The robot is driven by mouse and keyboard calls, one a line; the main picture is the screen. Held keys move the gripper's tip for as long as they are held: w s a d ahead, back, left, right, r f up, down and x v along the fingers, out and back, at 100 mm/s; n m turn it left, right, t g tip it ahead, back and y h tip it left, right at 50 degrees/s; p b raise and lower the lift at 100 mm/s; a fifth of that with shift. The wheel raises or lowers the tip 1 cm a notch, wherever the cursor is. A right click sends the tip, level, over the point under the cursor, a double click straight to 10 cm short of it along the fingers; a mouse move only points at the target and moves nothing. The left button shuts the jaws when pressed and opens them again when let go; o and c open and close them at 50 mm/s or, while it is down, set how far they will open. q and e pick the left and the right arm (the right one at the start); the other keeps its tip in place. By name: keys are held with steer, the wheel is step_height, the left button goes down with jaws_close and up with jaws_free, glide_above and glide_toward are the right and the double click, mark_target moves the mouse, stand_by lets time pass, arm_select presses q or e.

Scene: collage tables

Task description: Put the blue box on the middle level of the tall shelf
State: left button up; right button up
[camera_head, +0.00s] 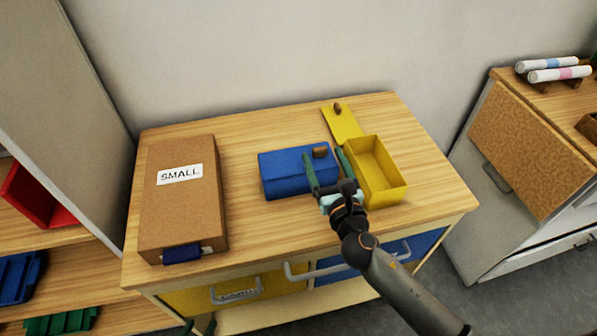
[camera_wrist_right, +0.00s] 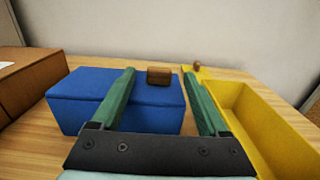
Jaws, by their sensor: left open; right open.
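The blue box (camera_head: 284,174) sits closed on the wooden tabletop, with a brown knob (camera_head: 320,152) at the right of its lid. My right gripper (camera_head: 326,157) is open at the box's right end. In the right wrist view the blue box (camera_wrist_right: 85,88) has the left finger in front of it. The right finger is near the gap beside the yellow box. The knob (camera_wrist_right: 159,75) shows between the fingers; contact cannot be told. My left gripper (camera_head: 199,326) shows only as green fingertips at the bottom edge. A shelf unit (camera_head: 75,240) stands at the left, partly out of view.
An open yellow box (camera_head: 393,192) stands close right of the blue box. A brown carton marked SMALL (camera_head: 180,215) is on the left of the tabletop (camera_head: 240,220). The shelf holds red (camera_head: 35,197), blue (camera_head: 18,277) and green (camera_head: 62,322) bins. A cabinet (camera_head: 530,150) stands right.

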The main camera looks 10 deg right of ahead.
steer(key=shift+w+a+f, duration=0.1)
steer(key=shift+w+f, duration=0.05)
steer(key=shift+w, duration=1.45)
steer(key=shift+w+a+f, duration=0.1)
steer(key=shift+w+f, duration=0.05)
steer(key=shift+w, duration=1.45)
steer(key=shift+c, duration=0.4)
jaws_close()
